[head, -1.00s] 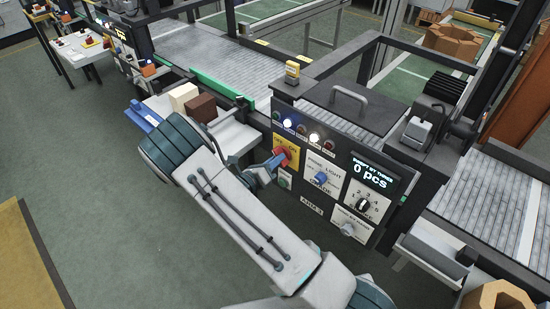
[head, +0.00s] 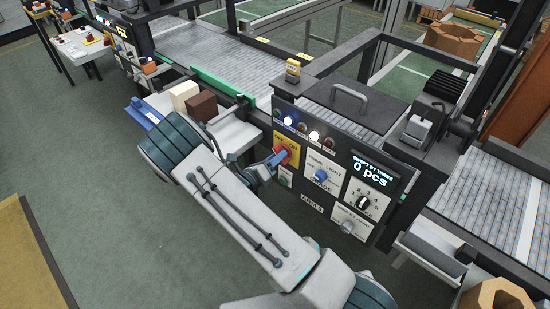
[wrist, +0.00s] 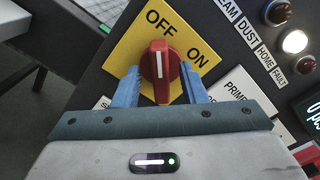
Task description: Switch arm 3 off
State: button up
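The red rotary switch (wrist: 160,72) sits on a yellow plate (wrist: 125,45) marked OFF and ON. Its white pointer line faces the OFF label. The plate is on the dark control panel (head: 312,209) labelled ARM 3.
A blue knob (head: 321,175), a black selector (head: 363,202) and a grey knob (head: 348,227) share the panel close by. A lit white lamp (wrist: 295,41) is above the HOME label. Cream and brown blocks (head: 202,105) stand on a side shelf.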

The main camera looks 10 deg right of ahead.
jog(key=b+v, duration=0.3)
jog(key=v, duration=1.1)
jog(key=shift+d+r, duration=0.1)
jog(key=s+d+r+m+g+y, duration=0.3)
jog(key=s+d+r+m+g, duration=0.25)
jog(key=m, duration=0.35)
jog(key=s+d+r+m+g+y, duration=0.2)
jog(key=s+d+r+m+g, duration=0.2)
jog(key=d+m+g, duration=0.4)
jog(key=s+a+r+m+t+y, duration=0.1)
jog(key=s+r+m+t+y, duration=0.5)
jog(key=m, duration=1.1)
jog(key=s+r+y, duration=0.3)
jog(key=s+r, duration=0.1)
jog(key=shift+a+y, duration=0.25)
jog(key=shift+y, duration=0.05)
